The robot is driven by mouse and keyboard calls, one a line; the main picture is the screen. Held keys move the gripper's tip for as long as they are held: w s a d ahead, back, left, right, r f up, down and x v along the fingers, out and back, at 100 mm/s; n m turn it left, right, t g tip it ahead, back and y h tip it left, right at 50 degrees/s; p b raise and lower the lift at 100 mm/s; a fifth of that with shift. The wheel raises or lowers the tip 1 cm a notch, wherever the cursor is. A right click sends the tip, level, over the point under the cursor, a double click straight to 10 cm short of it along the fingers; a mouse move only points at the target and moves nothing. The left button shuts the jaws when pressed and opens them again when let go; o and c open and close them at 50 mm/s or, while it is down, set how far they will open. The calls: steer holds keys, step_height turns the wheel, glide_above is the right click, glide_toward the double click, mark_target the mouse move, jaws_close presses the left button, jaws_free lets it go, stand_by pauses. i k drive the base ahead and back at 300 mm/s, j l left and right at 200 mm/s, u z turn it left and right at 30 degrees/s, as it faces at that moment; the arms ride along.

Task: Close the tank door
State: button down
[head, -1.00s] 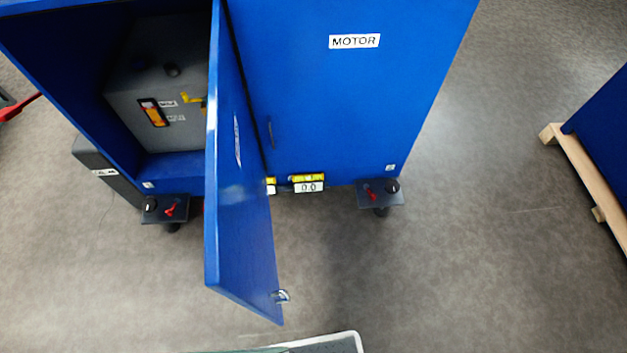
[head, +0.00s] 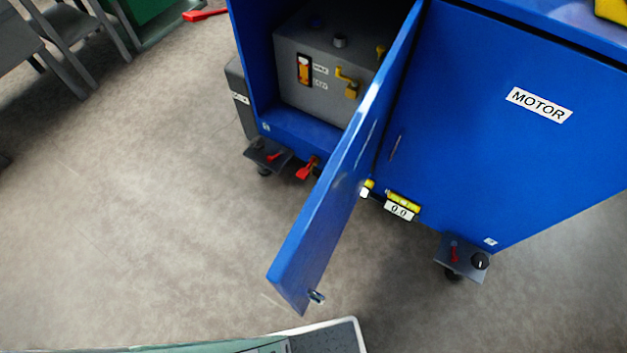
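The blue tank door (head: 345,175) stands wide open in the head view. It is hinged near the middle of the blue cabinet (head: 300,140) and swings out toward me. A small metal latch (head: 316,297) sits at its free lower corner. Behind it, the open compartment shows a grey tank (head: 320,75) with an orange gauge and a yellow valve handle. The door hides part of the compartment's right side. My gripper is not in view.
The closed motor door (head: 500,130) is to the right. Casters with red levers (head: 306,168) stick out below the cabinet. A grey-edged surface (head: 330,337) lies at the bottom edge. Grey chairs (head: 60,40) stand upper left. The floor (head: 130,200) left of the door is clear.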

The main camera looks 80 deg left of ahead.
mark_target(297, 269)
steer(key=i+l+u, duration=0.1)
steer(key=u, duration=0.35)
steer(key=i+l+u, duration=0.1)
steer(key=u, duration=0.35)
steer(key=i+l+u, duration=0.1)
steer(key=u, duration=0.35)
steer(key=l+u, duration=0.25)
steer(key=u, duration=0.2)
steer(key=i+l+u, duration=0.1)
steer(key=u, duration=0.35)
steer(key=l+u, duration=0.8)
steer(key=k+l+z, duration=0.1)
steer(key=k+l, duration=0.1)
steer(key=l, duration=0.25)
steer(key=z, duration=0.05)
